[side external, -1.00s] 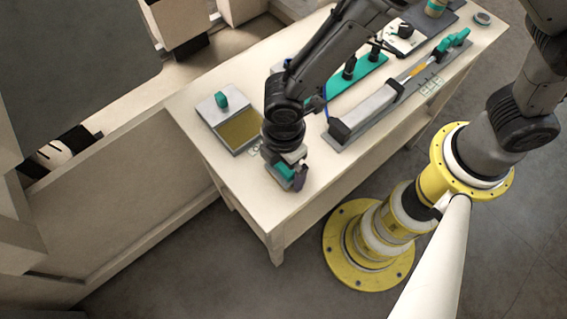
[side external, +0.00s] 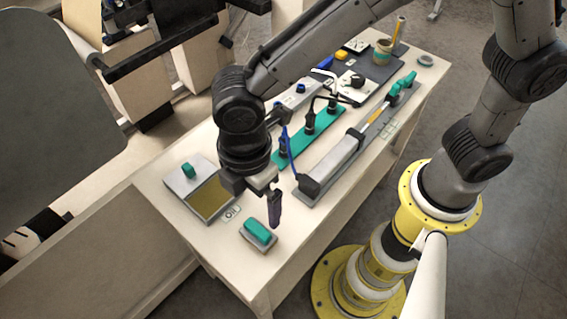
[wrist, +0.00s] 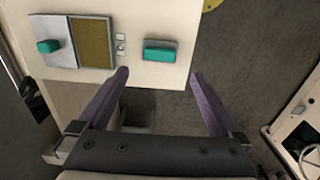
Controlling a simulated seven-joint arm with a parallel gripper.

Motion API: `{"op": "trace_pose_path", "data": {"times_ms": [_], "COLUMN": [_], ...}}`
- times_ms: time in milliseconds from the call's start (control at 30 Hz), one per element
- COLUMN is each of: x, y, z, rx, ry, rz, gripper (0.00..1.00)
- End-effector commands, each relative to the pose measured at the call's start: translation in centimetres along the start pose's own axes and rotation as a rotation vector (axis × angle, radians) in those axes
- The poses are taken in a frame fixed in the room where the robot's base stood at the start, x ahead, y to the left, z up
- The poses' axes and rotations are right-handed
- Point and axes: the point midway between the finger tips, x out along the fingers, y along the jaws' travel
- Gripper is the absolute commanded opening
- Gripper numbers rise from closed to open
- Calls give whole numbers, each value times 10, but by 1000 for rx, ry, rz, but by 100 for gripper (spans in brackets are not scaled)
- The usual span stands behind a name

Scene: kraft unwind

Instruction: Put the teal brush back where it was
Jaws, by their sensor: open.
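The teal brush, which I take to be the teal-topped block with a grey base (side external: 258,233), lies on the table near its front corner, beside the OIL label. In the wrist view the brush (wrist: 160,51) sits flat near the table edge, ahead of my fingertips and roughly between their lines. My gripper (side external: 275,212) is raised just above and to the right of the brush in the side view. In the wrist view my gripper (wrist: 158,82) has its two purple fingers wide apart with nothing between them.
A grey tray with a brown-yellow pad (side external: 210,198) and a teal-knobbed plate (side external: 188,172) lie left of the brush. A teal tool rack (side external: 308,140), a long grey holder (side external: 340,165) and a cup (side external: 383,52) stand farther back. The table corner is bare around the brush.

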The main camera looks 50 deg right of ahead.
Motion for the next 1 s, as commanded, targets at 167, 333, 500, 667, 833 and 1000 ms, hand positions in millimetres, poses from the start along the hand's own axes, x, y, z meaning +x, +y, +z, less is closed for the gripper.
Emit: {"op": "trace_pose_path", "data": {"times_ms": [167,333,500,667,833,1000], "x": [-5,-45,-100,-129,-136,-134], "y": [2,20,18,-14,-55,-77], "z": [4,55,149,227,274,292], "rx": [21,240,653,1040,1358,1515], "ry": [6,62,159,252,333,376], "rz": [5,54,146,242,331,378], "gripper": [100,100,100,100,100,100]}}
